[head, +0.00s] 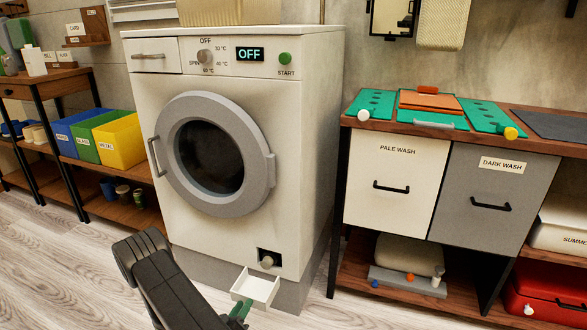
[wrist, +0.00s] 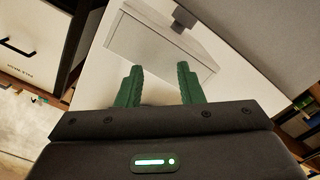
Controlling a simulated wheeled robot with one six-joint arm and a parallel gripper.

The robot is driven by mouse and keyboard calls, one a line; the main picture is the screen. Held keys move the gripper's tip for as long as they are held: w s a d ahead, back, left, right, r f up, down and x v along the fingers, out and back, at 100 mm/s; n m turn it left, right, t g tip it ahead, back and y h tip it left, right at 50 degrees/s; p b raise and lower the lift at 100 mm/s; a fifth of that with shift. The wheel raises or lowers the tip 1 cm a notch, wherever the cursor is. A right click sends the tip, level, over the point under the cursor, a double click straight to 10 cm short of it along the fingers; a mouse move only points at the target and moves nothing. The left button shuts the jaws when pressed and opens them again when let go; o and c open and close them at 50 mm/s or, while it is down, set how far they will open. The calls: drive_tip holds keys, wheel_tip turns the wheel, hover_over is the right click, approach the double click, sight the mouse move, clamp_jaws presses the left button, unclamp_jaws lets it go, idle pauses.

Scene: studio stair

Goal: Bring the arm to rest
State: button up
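My arm comes in at the bottom of the head view, left of centre. The green fingers of my gripper (head: 240,312) show just below a small white tray (head: 258,287) at the washing machine's foot. In the wrist view the two green fingers of my gripper (wrist: 157,70) stand apart with nothing held between them. I cannot tell from the head view whether they touch the tray.
The washing machine (head: 310,110) has its round door (head: 262,170) shut, and its display reads OFF. A filter knob (head: 267,262) sits in a dark opening above the tray. A pale wash bin (head: 393,205) and dark wash bin (head: 490,215) stand right. Floor lies clear at left.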

drive_tip(key=shift+w+d, duration=0.1)
drive_tip(key=shift+w, duration=0.2)
